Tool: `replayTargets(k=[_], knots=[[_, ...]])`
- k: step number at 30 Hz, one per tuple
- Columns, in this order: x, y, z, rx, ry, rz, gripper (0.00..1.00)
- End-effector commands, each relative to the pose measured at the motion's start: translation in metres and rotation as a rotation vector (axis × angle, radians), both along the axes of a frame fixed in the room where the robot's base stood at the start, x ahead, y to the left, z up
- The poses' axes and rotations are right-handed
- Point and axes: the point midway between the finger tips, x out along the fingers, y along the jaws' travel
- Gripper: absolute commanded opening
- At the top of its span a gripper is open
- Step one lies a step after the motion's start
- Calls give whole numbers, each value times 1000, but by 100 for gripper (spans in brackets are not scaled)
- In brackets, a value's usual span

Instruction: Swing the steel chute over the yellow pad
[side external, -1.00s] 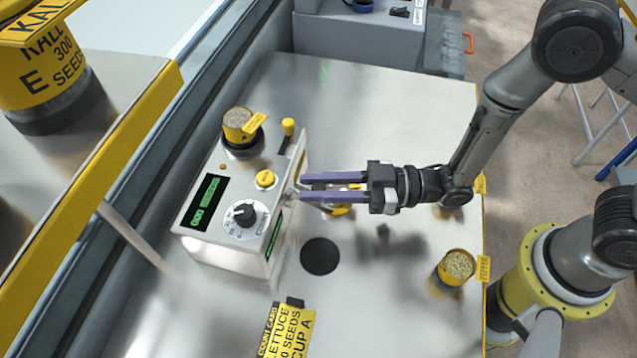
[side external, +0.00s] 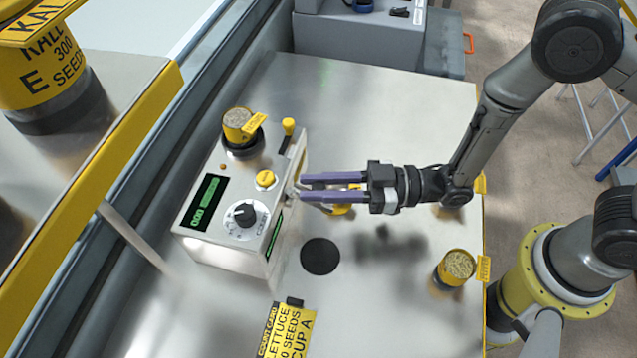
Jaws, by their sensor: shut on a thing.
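The seed counter (side external: 205,250) is a pale box with a dial and a green display. The steel chute (side external: 293,192) is a small bright metal piece at the counter's right side, largely hidden by my fingertips. My gripper (side external: 301,188) reaches in from the right with two purple fingers and is shut on the chute. A yellow pad (side external: 341,210) lies below the fingers, partly covered by them. I cannot tell exactly how the chute's outlet lies relative to the pad.
A black disc (side external: 320,256) lies on the steel table (side external: 370,310). A seed cup (side external: 457,266) stands at the right edge. A yellow count card (side external: 287,332) is at the front. Another seed cup (side external: 238,124) sits on the counter. The table's back is clear.

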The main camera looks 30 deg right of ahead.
Motion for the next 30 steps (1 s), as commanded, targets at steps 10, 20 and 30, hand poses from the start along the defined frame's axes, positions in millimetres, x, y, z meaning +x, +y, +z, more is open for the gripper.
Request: replayTargets(k=[10,20,30], knots=[[5,-4,0,1,-2,75,0],[15,-10,0,1,-3,294,0],[26,-14,-1,0,-1,564,0]])
